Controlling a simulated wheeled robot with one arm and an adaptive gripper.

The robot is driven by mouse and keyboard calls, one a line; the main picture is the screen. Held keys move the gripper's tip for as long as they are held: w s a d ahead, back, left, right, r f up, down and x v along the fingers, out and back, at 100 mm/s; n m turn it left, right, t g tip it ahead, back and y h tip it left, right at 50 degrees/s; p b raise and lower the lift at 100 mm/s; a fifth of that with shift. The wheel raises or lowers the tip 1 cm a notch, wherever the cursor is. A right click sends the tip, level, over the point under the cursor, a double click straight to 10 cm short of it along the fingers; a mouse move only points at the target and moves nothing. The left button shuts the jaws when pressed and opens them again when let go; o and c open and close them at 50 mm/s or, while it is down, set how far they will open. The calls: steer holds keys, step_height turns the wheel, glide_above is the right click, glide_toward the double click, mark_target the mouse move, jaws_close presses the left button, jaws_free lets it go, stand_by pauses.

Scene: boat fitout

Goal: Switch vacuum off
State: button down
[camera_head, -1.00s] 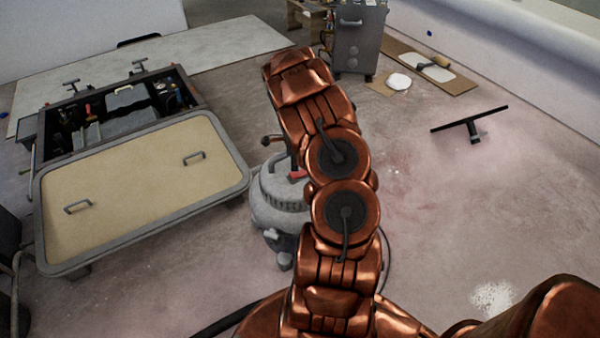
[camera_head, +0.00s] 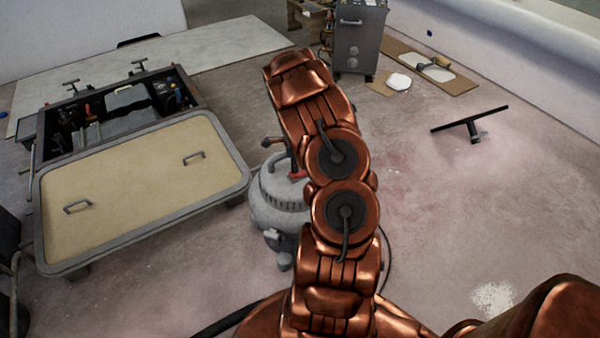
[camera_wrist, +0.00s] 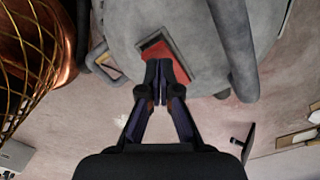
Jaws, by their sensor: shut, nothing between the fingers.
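The vacuum (camera_head: 277,205) is a grey, dusty canister on the floor, partly hidden behind my copper arm in the head view. In the wrist view its round grey top (camera_wrist: 205,28) fills the upper middle. A red switch (camera_wrist: 164,58) sits in a dark recess on that top; it also shows as a small red patch in the head view (camera_head: 297,174). My gripper (camera_wrist: 158,66) is shut and empty, with its fingertips over the red switch, covering part of it. Whether they touch it I cannot tell.
A lidded bench (camera_head: 130,190) with an open tool tray stands left of the vacuum. A grey cabinet (camera_head: 360,40) stands behind. A black floor nozzle (camera_head: 470,122) lies to the right. A dark hose runs along the floor near my base. The right floor is mostly clear.

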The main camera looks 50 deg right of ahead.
steer(key=shift+f+b, duration=0.4)
steer(key=shift+f, duration=0.45)
stand_by(0.6)
steer(key=shift+r, duration=3.45)
